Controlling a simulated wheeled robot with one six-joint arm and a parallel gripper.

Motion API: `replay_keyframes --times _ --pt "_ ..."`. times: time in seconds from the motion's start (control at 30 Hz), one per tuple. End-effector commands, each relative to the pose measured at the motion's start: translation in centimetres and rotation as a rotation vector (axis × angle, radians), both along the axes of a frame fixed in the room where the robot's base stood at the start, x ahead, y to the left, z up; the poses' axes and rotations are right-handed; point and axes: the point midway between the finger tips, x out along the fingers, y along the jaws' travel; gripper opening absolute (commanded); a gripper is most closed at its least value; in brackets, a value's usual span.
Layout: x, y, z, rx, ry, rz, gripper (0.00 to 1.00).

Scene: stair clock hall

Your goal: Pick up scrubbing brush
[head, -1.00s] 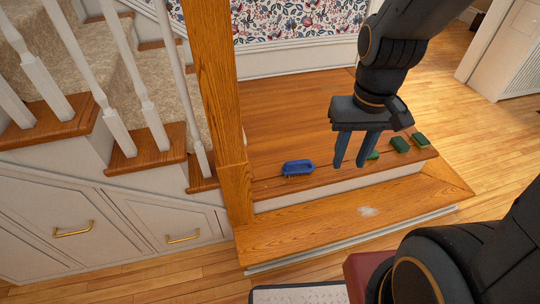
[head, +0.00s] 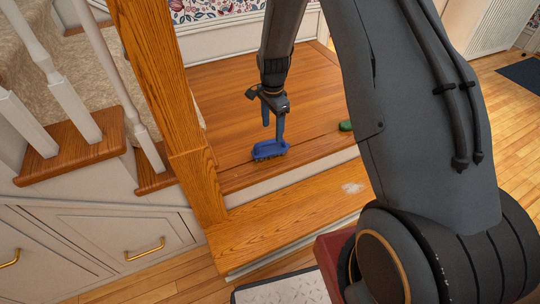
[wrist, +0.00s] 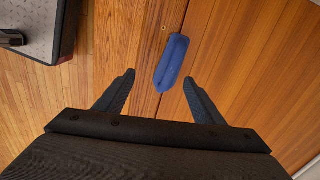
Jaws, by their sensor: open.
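The blue scrubbing brush (head: 270,150) lies on the wooden stair landing (head: 240,100), near its front edge. In the head view its bristles face down. In the wrist view the brush (wrist: 172,62) lies ahead of my fingertips, between their lines and nearer the right finger. My gripper (head: 273,127) is open and points down just above the brush. It also shows open and empty in the wrist view (wrist: 158,78). Whether a finger touches the brush I cannot tell.
A green block (head: 346,126) lies on the landing to the right, partly hidden by my arm. The wooden newel post (head: 165,110) stands left of the brush. A lower step (head: 290,218) with a pale patch (head: 352,188) lies in front.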

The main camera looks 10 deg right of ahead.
Motion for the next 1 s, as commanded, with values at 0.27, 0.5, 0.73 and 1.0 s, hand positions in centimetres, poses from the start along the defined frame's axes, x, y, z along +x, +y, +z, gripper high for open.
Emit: replay_keyframes --times 0.27,0.5,0.73,1.0 --pt "2.9 -0.1 -7.0 -0.001 0.002 -0.182 0.63" --pt "2.9 0.0 -9.4 -0.002 0.004 -0.192 0.63" --pt "2.9 0.3 -11.4 -0.001 0.003 -0.191 0.63" --pt "2.9 0.5 -14.6 -0.001 0.002 -0.191 0.63"
